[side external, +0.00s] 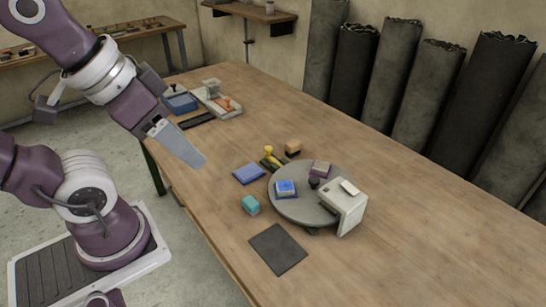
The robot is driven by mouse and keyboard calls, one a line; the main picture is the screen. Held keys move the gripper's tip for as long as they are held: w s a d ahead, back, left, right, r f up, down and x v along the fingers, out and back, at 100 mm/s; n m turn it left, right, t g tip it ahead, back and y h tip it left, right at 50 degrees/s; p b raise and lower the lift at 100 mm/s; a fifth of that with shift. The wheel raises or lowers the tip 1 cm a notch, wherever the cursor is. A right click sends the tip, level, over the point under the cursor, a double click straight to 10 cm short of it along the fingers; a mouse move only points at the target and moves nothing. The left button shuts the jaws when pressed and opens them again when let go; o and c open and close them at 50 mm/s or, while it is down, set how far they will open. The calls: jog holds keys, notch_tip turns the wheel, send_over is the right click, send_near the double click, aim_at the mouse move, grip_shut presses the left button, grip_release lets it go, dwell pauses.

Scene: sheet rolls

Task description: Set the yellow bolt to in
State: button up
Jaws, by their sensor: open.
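A small yellow piece with a knob-like top (268,150) stands on the wooden table, at the far left side of the round grey turntable; it looks like the yellow bolt. Dark and yellow-green parts lie at its foot, too small to tell whether it is in or out. My gripper (198,162) hangs above the left part of the table, up and to the left of the yellow piece and apart from it. It is open, with nothing seen between the fingers.
The turntable (300,208) carries a blue-topped block (286,187), a purple block (320,168) and a white housing (345,205) at its right. A blue pad (249,173), a teal block (251,204), a tan block (293,148) and a dark mat (278,249) lie around it. The table's right side is clear.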

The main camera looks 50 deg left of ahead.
dwell(0.3)
jog(key=shift+w, duration=0.1)
jog(key=shift+c, duration=0.5)
jog(key=n+g+y, duration=0.2)
jog(key=n+y, duration=0.1)
jog(key=n, duration=0.6)
send_over(268, 148)
jog(key=s+d, duration=0.2)
notch_tip(268, 148, down, 26)
jog(key=x, duration=0.6)
jog(key=shift+f, duration=0.3)
grip_shut()
